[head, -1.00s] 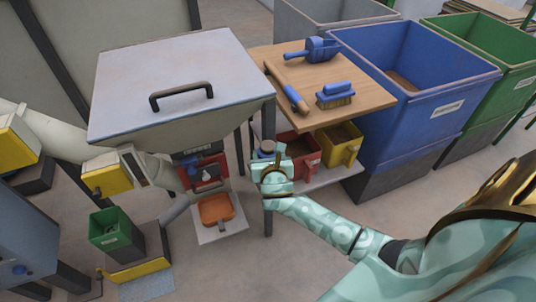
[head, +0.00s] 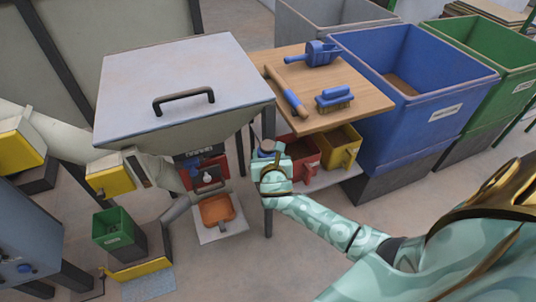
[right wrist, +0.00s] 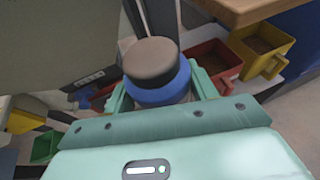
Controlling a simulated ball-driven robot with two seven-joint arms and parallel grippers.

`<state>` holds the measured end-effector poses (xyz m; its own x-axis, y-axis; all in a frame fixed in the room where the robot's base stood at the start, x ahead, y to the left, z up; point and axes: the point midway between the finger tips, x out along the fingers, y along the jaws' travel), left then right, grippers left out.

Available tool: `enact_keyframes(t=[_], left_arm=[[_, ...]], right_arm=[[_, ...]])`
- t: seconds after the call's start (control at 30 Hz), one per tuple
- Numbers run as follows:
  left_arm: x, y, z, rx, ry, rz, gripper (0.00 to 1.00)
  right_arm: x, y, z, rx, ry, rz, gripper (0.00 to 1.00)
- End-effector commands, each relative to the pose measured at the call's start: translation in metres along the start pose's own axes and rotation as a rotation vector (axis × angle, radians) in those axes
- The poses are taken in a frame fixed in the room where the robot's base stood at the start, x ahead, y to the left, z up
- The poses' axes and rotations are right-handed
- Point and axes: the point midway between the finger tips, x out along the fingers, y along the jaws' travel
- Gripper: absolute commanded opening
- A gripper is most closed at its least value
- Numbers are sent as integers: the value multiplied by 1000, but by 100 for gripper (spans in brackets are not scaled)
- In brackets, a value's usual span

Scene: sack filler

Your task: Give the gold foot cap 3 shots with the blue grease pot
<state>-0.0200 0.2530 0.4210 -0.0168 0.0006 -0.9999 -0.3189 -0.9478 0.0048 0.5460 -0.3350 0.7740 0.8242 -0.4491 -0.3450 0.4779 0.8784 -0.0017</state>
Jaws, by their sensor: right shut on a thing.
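My right gripper (head: 272,170) is shut on the blue grease pot (head: 267,146), below the wooden shelf's left edge. In the right wrist view the pot (right wrist: 160,88) shows a blue band and a dark, rounded top, between the green jaws (right wrist: 165,105). It stands out from the jaws, tilted in that view. I cannot make out a part that is surely the gold foot cap. My left gripper is not in view.
The grey lidded hopper (head: 185,85) stands left of my gripper.

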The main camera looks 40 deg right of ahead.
Motion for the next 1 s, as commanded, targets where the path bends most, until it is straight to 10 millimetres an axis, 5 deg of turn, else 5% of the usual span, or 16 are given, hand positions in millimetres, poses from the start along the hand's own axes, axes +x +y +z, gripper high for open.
enact_keyframes(t=[1.0], left_arm=[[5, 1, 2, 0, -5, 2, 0]], right_arm=[[4, 0, -9, 1, -2, 0, 25]])
